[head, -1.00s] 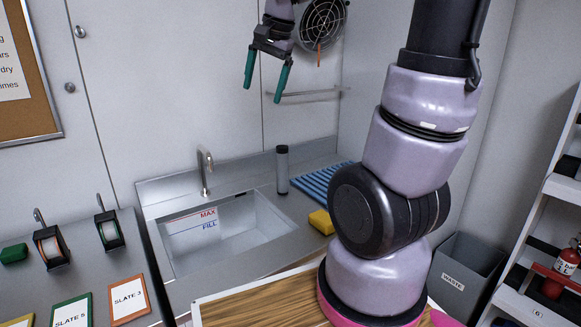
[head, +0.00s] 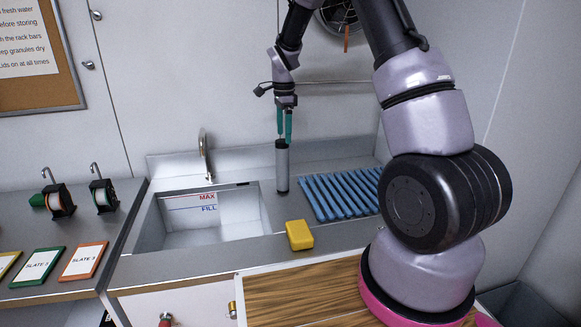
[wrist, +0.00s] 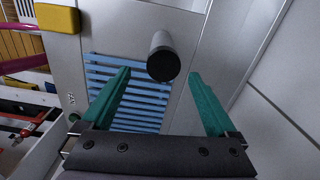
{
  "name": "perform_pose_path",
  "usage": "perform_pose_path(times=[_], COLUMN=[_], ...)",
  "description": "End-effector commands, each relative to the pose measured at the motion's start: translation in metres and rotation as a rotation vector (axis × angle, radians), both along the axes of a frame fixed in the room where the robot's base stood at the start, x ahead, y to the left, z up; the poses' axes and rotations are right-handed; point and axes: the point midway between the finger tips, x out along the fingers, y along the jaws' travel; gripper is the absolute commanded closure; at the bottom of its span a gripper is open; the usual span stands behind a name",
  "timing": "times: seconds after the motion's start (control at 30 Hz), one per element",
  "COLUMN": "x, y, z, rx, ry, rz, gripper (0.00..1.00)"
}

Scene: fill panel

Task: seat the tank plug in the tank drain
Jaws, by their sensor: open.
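A grey upright cylinder with a black top (head: 282,168), which appears to be the tank plug, stands on the steel counter just right of the basin. In the wrist view its black top (wrist: 163,62) shows between my fingertips. My gripper (head: 284,139) points down at the cylinder's top, its green fingers open. In the wrist view the open gripper (wrist: 160,74) has gaps on both sides of the cylinder and does not hold it. The tank is the sunken basin (head: 200,238) with MAX and FILL lines. I cannot see its drain.
A tap (head: 206,155) stands behind the basin. A blue slatted rack (head: 340,194) lies right of the cylinder, and a yellow sponge (head: 299,235) lies in front. Slates and reels (head: 103,197) are at left. The wall rises close behind.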

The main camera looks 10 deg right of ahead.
Motion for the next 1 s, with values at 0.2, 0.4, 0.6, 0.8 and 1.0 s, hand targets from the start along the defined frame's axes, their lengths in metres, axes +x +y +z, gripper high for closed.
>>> perform_pose_path(times=[0.2,0.4,0.6,0.8,1.0], x=[-0.001,0.000,0.002,0.004,0.004], y=[0.001,0.001,0.005,0.007,0.007], z=[-0.034,-0.054,-0.076,-0.103,-0.108], rx=[-0.001,0.000,0.000,0.000,0.000], ry=[0.006,0.003,0.005,0.004,0.001], rz=[-0.003,-0.003,-0.002,-0.002,-0.002], gripper=[0.06,0.06,0.06,0.06,0.06])
